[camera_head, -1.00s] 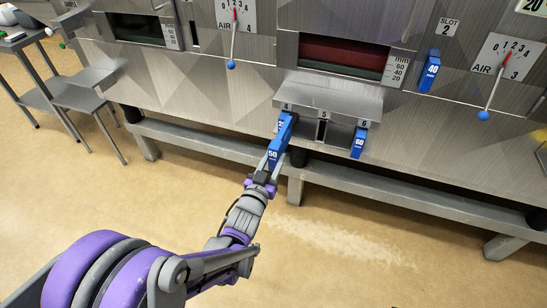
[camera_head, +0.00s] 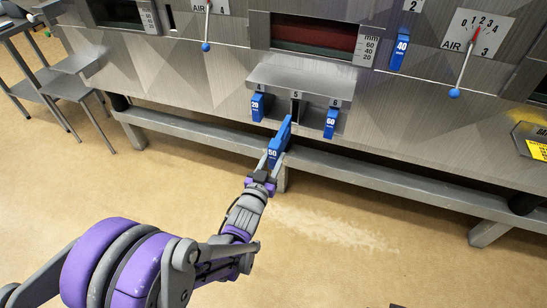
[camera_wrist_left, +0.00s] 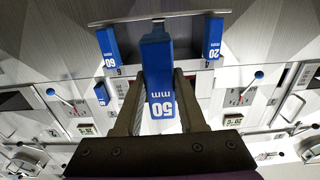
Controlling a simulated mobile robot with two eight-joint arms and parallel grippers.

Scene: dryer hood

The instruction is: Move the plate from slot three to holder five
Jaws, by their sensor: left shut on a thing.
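The blue plate marked 50 mm (camera_head: 274,152) is held in my left gripper (camera_head: 268,168), which is shut on its near end. It also shows in the left wrist view (camera_wrist_left: 162,90) between the two fingers. The plate's far end points up toward holder five (camera_head: 296,106), the middle place of the rack under the steel shelf (camera_head: 312,78). I cannot tell whether plate and holder touch. Holder four holds a blue 20 plate (camera_head: 260,106) and holder six a blue 60 plate (camera_head: 331,121). My right gripper is not in view.
A blue 40 plate (camera_head: 400,50) sits on the machine front at right. An air lever (camera_head: 462,70) hangs beside it, and another lever (camera_head: 207,28) is at upper left. A steel rail (camera_head: 380,175) runs below the rack. The floor in front is clear.

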